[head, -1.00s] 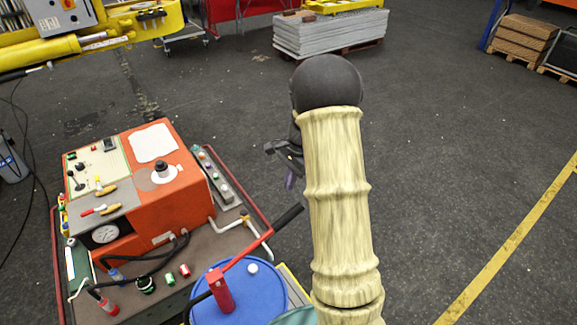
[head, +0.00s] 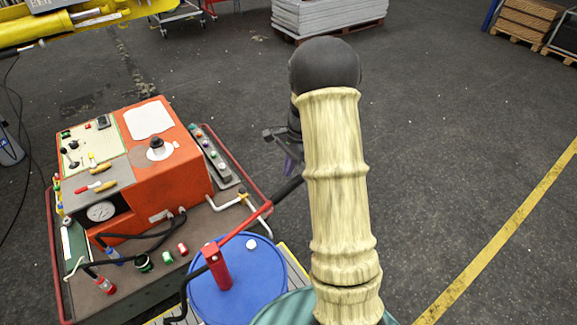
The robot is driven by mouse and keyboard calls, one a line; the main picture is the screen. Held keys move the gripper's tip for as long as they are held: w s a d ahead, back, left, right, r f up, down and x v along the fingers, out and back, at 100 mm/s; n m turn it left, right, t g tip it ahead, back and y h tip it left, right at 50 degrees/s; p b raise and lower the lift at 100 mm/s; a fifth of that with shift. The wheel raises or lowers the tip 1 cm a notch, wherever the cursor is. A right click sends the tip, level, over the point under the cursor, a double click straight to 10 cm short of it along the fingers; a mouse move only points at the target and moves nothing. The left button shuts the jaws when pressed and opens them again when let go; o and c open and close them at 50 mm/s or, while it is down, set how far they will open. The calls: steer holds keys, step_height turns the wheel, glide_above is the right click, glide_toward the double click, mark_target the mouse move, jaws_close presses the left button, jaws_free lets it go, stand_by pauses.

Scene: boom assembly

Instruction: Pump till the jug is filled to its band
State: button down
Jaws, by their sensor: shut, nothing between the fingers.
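A red hand pump (head: 217,268) stands on the lid of a blue drum (head: 262,270). Its red lever (head: 241,226) slants up to the right and ends in a black grip (head: 288,189). My gripper (head: 291,164) is shut and empty, partly hidden behind my pale-sleeved arm. It appears just above the black grip in the picture; I cannot tell whether it touches it. A dark curved outlet (head: 183,290) runs down from the pump at the drum's left side. I cannot make out the jug or its band.
An orange power unit (head: 165,178) with a gauge, levers and hoses stands on a red-railed skid left of the drum. A button strip (head: 215,153) lies beside it. A yellow boom (head: 75,28) crosses the upper left. The floor to the right is clear.

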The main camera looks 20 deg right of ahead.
steer(key=shift+f, duration=0.2)
steer(key=shift+f+b, duration=5.65)
steer(key=shift+f, duration=3.95)
step_height(320, 180, up, 20)
steer(key=p, duration=1.5)
steer(key=shift+f, duration=0.25)
steer(key=shift+f, duration=0.1)
steer(key=shift+f+b, duration=5.95)
steer(key=shift+f, duration=3.55)
step_height(320, 180, up, 19)
steer(key=p, duration=1.4)
steer(key=shift+r, duration=0.2)
steer(key=shift+f, duration=0.1)
